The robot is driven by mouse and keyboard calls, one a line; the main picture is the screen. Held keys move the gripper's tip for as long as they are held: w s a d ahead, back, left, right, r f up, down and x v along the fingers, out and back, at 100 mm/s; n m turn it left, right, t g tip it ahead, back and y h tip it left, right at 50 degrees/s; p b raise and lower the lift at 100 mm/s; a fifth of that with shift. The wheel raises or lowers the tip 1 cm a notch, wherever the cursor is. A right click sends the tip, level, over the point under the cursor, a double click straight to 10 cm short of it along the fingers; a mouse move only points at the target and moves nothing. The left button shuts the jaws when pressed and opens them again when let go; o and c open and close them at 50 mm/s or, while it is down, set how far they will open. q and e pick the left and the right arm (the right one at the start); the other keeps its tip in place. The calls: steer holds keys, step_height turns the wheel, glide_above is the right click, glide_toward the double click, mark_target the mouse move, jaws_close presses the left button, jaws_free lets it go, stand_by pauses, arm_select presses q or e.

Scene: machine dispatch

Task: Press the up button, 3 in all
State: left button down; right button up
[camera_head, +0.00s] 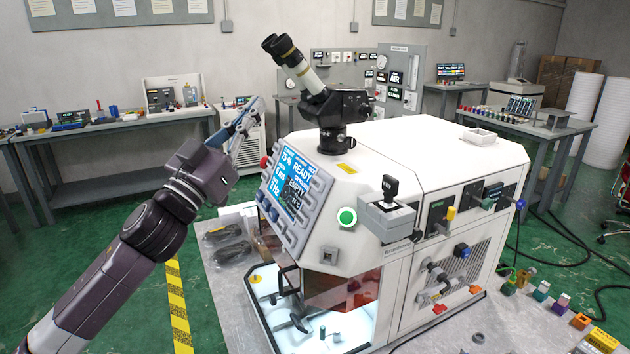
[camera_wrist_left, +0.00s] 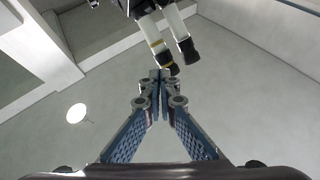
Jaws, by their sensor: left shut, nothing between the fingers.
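The white machine (camera_head: 400,155) stands on a grey table and carries a tilted control panel (camera_head: 294,196) with a blue screen reading READY and EMPTY. Grey keys line the panel's edges; their markings are too small to tell which is the up button. My left gripper (camera_head: 252,108) is shut and empty, raised in the air to the upper left of the panel, and seems apart from it. In the left wrist view its fingertips (camera_wrist_left: 160,76) meet, with the dark eyepieces (camera_wrist_left: 172,55) beyond them. My right gripper is not in view.
A binocular eyepiece unit (camera_head: 335,105) rises from the machine top. A red knob (camera_head: 264,161) sits by the panel's upper left, a green round button (camera_head: 347,217) to its right, and a lever box (camera_head: 387,215) beyond. Bagged cables (camera_head: 225,240) lie on the table at left.

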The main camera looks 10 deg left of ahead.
mark_target(317, 184)
arm_select(q)
step_height(317, 184, down, 11)
steer(key=s+d+n+g+y, duration=0.1)
steer(key=n+g+y, duration=0.3)
steer(key=n+y, duration=0.1)
steer(key=shift+s+r+g+y+p, duration=0.15)
steer(key=shift+s+g+y+p, duration=0.15)
steer(key=shift+s+g+p, duration=0.1)
steer(key=shift+d, duration=0.1)
steer(key=shift+w+d+f+b, duration=0.45)
steer(key=shift+w+d+f, duration=0.25)
steer(key=shift+d, duration=0.4)
steer(key=shift+w+d+f+b, duration=0.4)
steer(key=shift+w+d+f, duration=0.15)
steer(key=shift+w+d, duration=0.4)
steer(key=shift+w+d+f+b, duration=0.45)
steer(key=shift+w+d+f, duration=0.2)
steer(key=shift+d, duration=0.55)
steer(key=shift+d+f, duration=0.1)
steer(key=shift+w+d, duration=0.2)
